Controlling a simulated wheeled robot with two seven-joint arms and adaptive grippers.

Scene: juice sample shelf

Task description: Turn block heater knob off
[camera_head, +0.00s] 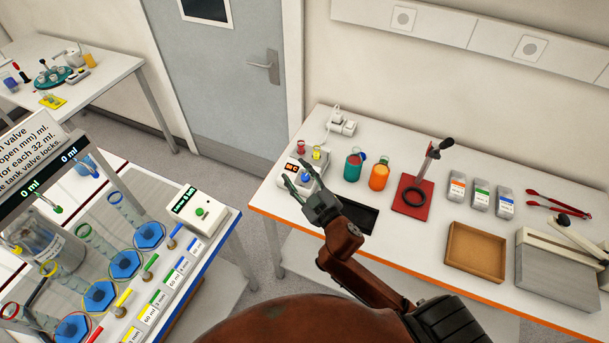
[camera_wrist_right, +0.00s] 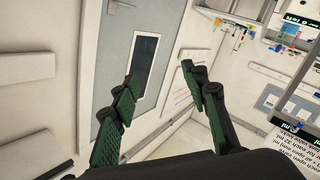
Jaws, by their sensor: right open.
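The block heater (camera_head: 311,160) is a small white box at the left end of the long table. It has a small display with red characters (camera_head: 291,167) and a blue knob (camera_head: 306,175) on its front. A red vial (camera_head: 301,147) and a yellow vial (camera_head: 317,152) stand in its top. My left gripper is not in view.
Teal (camera_head: 353,165) and orange flasks (camera_head: 379,175) stand right of the heater. A red stand (camera_head: 412,196) and a brown tray (camera_head: 475,252) lie further right. A black mat (camera_head: 358,214) lies under my right arm. A valve station (camera_head: 130,250) stands left across a gap.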

